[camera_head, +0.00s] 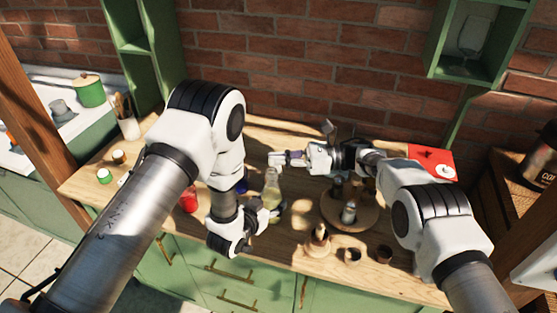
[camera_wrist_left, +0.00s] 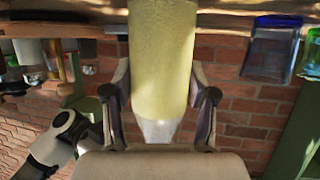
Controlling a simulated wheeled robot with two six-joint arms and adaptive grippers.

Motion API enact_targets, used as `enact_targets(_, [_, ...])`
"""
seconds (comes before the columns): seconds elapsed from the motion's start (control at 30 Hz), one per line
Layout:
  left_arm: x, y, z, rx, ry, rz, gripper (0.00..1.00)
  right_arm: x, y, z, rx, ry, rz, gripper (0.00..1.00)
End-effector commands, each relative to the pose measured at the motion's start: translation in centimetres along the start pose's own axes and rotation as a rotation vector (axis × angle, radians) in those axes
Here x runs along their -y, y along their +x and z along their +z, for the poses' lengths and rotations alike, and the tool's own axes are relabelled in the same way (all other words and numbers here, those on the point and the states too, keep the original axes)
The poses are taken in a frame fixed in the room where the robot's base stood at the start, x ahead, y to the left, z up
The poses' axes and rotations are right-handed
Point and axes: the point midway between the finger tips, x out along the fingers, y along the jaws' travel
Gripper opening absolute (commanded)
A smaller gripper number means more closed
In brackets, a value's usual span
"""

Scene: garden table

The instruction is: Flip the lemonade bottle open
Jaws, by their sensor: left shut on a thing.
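The lemonade bottle (camera_head: 273,184), clear with pale yellow liquid, stands upright near the middle of the table in the head view. My left gripper (camera_head: 271,210) is shut on its lower body. In the left wrist view, the yellow bottle (camera_wrist_left: 163,55) lies between the two fingers (camera_wrist_left: 160,105), with its clear upper part toward the bottom of the picture. My right gripper (camera_head: 280,159) reaches leftward, with its tips close to the bottle's top. I cannot tell whether they touch it or whether the jaws are open. The cap is too small to make out.
A red jar (camera_head: 189,201) and a blue glass (camera_head: 241,185) stand left of the bottle. A round wooden tray (camera_head: 337,218) with several items stands to its right, with small wooden cups (camera_head: 352,256) at the front. The brick wall (camera_head: 300,70) closes the back.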

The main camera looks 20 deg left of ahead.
Motion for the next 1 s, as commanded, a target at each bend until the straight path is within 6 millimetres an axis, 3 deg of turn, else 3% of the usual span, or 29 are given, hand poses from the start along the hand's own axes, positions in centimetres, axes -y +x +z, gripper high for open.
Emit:
enact_targets(0.17, [-0.1, -0.1, 0.6, 0.014, -0.001, 0.001, 0.00, 0.0, -0.4, 0.1, 0.000, -0.001, -0.001, 0.00])
enact_targets(0.63, [-0.1, -0.1, 0.6, 0.014, -0.001, 0.001, 0.00, 0.0, -6.5, 1.9, 0.000, -0.001, -0.001, 0.00])
enact_targets(1.0, [-0.1, -0.1, 0.6, 0.014, -0.001, 0.001, 0.00, 0.0, -7.0, 2.0, 0.000, -0.001, 0.000, 0.00])
